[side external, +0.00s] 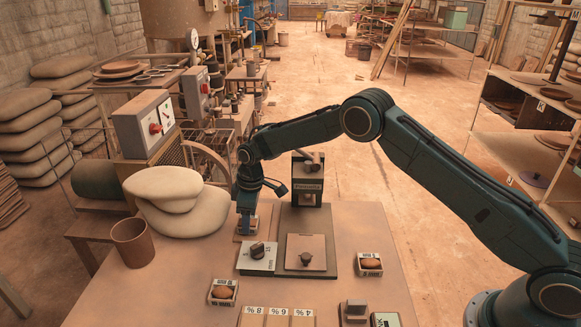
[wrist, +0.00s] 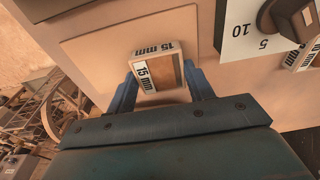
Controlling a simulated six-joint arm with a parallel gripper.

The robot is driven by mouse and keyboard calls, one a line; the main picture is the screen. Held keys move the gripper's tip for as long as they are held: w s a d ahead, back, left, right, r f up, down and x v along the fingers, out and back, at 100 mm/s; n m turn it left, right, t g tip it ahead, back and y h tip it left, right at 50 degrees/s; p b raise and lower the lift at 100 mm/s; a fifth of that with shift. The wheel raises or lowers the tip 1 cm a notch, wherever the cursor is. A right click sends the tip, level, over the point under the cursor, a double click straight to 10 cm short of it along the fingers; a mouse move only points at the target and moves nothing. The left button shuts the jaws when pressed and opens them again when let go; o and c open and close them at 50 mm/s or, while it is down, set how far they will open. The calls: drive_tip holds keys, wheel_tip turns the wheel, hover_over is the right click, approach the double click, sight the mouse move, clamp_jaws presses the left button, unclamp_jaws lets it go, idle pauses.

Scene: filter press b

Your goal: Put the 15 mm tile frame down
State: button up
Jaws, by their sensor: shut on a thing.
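The 15 mm tile frame (wrist: 157,67), a small block with "15 mm" labels on its pale sides and a brown patch on top, sits between the two fingers of my gripper (wrist: 160,86) in the wrist view. The fingers are shut on it. It is over or on a pale square pad (wrist: 92,50); I cannot tell whether it touches. In the side view my gripper (side external: 246,226) points down at the table's back left, left of the dial box, and mostly hides the frame.
The dial box (side external: 257,257) and a plate with a knob (side external: 305,252) stand just right of my gripper. White sacks (side external: 180,200) and a brown pot (side external: 132,242) lie to the left. The 10 mm frame (side external: 223,292) and 5 mm frame (side external: 370,264) sit nearer the front.

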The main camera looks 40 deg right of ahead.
sight(252, 220)
drive_tip(key=shift+f, duration=0.15)
drive_tip(key=o, duration=1.2)
drive_tip(key=shift+s+d+r, duration=0.1)
drive_tip(key=shift+r, duration=1.2)
drive_tip(key=shift+s+d+r, duration=0.1)
drive_tip(key=shift+d+r, duration=0.05)
drive_tip(key=shift+r, duration=1.15)
drive_tip(key=shift+s+d+r, duration=0.1)
drive_tip(key=shift+r, duration=1.2)
